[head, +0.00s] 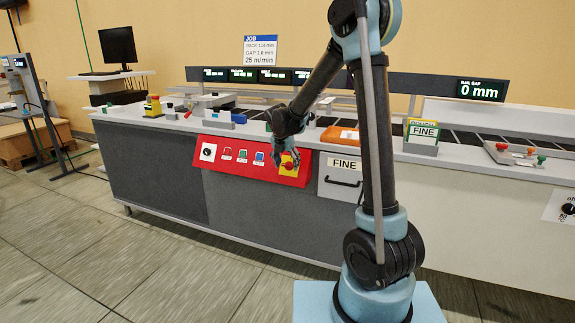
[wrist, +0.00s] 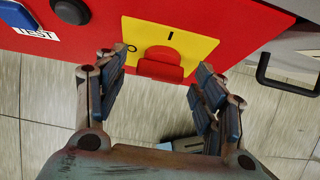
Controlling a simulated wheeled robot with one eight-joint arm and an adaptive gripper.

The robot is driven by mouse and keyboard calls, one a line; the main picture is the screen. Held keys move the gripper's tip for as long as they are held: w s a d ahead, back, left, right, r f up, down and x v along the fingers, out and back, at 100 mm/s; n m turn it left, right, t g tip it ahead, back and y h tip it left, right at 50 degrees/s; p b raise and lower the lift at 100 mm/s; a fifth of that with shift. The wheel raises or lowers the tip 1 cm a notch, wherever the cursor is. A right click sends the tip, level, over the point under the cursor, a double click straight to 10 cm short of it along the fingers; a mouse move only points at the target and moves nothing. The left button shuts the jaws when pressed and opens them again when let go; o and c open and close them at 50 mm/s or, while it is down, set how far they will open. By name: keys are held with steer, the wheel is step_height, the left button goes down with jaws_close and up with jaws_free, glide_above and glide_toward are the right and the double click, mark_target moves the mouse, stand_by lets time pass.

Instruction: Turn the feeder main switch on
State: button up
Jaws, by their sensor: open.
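The feeder main switch is a red rotary knob (wrist: 162,66) on a yellow plate (wrist: 196,45) marked with an I at the top and an O at the left. Its red handle lies sideways in the wrist view. In the head view the yellow plate (head: 288,170) sits at the right end of the red panel (head: 226,168), partly hidden by my gripper (head: 285,159). My gripper is open, with one finger on each side of the knob in the wrist view (wrist: 163,62). Its fingers appear apart from the knob.
Several buttons and a black-and-white selector (head: 208,152) sit left of the switch on the red panel. A drawer with a dark handle (head: 343,183) labelled FINE is to the right; its handle also shows in the wrist view (wrist: 288,85). The floor in front is clear.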

steer(key=c, duration=1.1)
steer(key=shift+o, duration=0.2)
steer(key=m+y, duration=0.1)
steer(key=m+t+y, duration=0.1)
steer(key=shift+s+d+m, duration=0.15)
steer(key=shift+d+m, duration=0.15)
steer(key=shift+d, duration=0.05)
steer(key=m+t+y, duration=0.2)
steer(key=m, duration=0.1)
steer(key=shift+s+d+f+y, duration=0.2)
steer(key=shift+y, duration=0.1)
steer(key=m, duration=0.1)
steer(key=m+t+y, duration=0.1)
steer(key=m+t, duration=0.1)
steer(key=shift+s+d+f+m+y, duration=0.1)
steer(key=shift+s+f+m+y, duration=0.05)
steer(key=shift+f+m+y, duration=0.15)
steer(key=m+t, duration=0.3)
steer(key=shift+s+f+m+y, duration=0.2)
steer(key=shift+s+m+y, duration=0.1)
steer(key=shift+m, duration=0.1)
